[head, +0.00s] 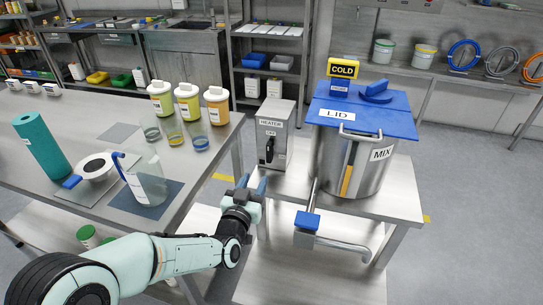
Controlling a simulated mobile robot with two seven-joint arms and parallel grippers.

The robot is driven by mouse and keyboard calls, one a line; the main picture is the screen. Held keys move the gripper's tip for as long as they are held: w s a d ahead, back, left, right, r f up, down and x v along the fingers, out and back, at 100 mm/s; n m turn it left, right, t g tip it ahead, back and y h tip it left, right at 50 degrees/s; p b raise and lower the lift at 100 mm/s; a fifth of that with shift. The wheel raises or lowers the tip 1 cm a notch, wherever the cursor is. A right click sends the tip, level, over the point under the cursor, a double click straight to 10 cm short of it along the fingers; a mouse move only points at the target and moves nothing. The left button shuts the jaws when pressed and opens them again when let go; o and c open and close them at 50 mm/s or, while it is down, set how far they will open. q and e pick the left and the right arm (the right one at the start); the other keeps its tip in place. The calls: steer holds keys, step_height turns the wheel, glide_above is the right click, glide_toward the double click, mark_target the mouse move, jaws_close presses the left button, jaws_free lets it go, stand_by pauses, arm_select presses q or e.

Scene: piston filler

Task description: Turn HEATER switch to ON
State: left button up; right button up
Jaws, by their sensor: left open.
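The heater box (284,117) is a grey metal box on the steel stand, left of the mixing pot. Its front carries a HEATER label and a dark switch lever (269,150). Small labels sit above and beside the lever, too small to read surely, so I cannot tell its setting. My left gripper (253,184) is open and empty. Its blue-tipped fingers are in front of and below the heater box in the picture, apart from the switch. My right gripper is not in view.
The mixing pot (378,184) with blue lid (362,110) stands right of the heater. A valve with blue handle (307,221) and spout juts out at the front. The left table (104,108) holds bottles, glasses and a clear pitcher (146,178).

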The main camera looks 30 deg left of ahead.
mark_target(268, 152)
arm_select(q)
steer(key=x, duration=1.3)
steer(key=shift+r, duration=0.15)
jaws_close()
